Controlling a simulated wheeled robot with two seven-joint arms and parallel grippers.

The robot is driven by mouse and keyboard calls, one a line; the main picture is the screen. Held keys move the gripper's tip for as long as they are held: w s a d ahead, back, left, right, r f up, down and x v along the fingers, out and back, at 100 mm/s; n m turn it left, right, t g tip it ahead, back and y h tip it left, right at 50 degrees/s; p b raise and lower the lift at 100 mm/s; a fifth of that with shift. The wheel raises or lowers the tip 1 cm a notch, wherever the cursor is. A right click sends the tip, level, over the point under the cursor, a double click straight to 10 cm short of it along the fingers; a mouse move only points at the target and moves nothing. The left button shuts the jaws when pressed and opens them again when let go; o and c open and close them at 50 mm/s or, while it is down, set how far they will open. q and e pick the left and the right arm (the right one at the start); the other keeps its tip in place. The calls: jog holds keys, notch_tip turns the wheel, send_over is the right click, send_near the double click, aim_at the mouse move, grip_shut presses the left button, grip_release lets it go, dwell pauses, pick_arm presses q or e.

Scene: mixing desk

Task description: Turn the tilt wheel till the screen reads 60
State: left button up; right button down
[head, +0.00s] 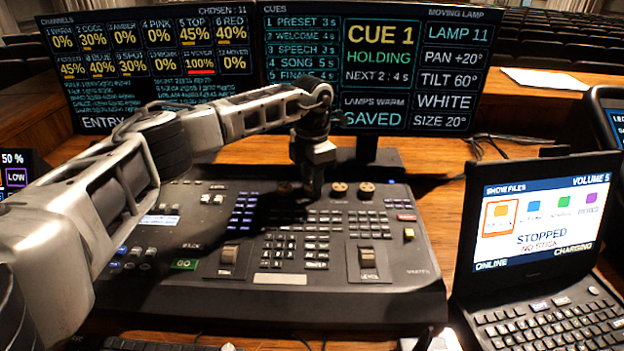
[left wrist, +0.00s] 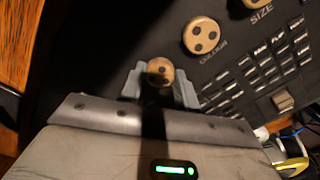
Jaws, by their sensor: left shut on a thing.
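My left gripper (head: 313,188) reaches down to the row of wheels at the back of the mixing desk (head: 420,290). In the left wrist view its two fingers (left wrist: 161,86) are shut on a round tan wheel (left wrist: 160,71) with dark dots. The wheel's label is hidden; it sits beside the colour wheel (left wrist: 202,36), in the place of the tilt wheel. In the head view my gripper hides it. The lamp screen (head: 450,70) reads LAMP 11, PAN +20°, TILT 60°, WHITE, SIZE 20°. My right gripper is not in view.
Other wheels stand close by: one on the left (head: 285,188), the colour wheel (head: 338,189) and the size wheel (head: 366,190) on the right. Key blocks and faders lie in front. A laptop (head: 540,230) stands right of the desk; the monitors rise behind.

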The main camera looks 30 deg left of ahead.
pick_arm(q)
jog(key=shift+r, duration=0.1)
jog(key=o, duration=1)
notch_tip(320, 180, up, 16)
jog(key=shift+f+b, duration=0.1)
jog(key=shift+b, duration=0.25)
